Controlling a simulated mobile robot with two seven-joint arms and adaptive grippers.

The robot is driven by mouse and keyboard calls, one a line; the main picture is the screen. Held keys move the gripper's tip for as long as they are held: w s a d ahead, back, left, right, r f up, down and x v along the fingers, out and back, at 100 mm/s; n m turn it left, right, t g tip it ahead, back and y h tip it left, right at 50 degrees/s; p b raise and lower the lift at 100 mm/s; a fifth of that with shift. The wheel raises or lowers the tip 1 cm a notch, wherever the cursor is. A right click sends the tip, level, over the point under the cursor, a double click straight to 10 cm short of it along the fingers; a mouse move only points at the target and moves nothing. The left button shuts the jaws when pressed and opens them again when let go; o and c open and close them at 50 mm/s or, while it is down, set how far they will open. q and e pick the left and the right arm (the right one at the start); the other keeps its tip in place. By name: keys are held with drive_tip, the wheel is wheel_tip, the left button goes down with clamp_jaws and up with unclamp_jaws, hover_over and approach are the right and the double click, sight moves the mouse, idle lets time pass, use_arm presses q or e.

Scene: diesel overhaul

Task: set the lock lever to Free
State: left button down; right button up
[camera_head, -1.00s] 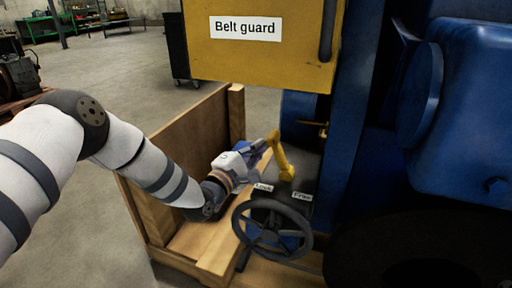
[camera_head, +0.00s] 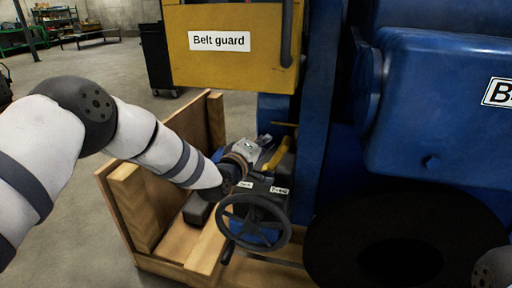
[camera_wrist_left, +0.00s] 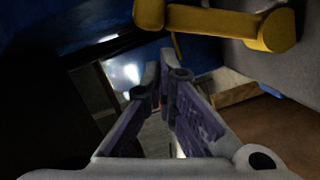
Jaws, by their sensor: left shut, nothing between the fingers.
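The yellow lock lever (camera_head: 277,154) stands on a dark block behind the handwheel. Its base is between the Lock label (camera_head: 245,185) and the Free label (camera_head: 279,190), and its upper end leans right, to the Free side. My left gripper (camera_head: 264,141) is just left of the lever, shut and empty. In the left wrist view the lever (camera_wrist_left: 225,22) crosses the top, apart from the shut fingers (camera_wrist_left: 165,88). I cannot tell from the head view whether the gripper's side touches it.
A black-rimmed handwheel (camera_head: 254,222) stands in front of the lever. A yellow belt guard (camera_head: 232,65) hangs above. The blue engine (camera_head: 440,105) fills the right side. A wooden crate (camera_head: 125,190) is under my left arm. Open floor lies to the left.

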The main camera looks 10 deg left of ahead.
use_arm(q)
drive_tip(key=shift+w+d+f, duration=0.1)
drive_tip(key=shift+w+d, duration=0.05)
drive_tip(key=shift+d, duration=0.6)
drive_tip(key=shift+d, duration=0.1)
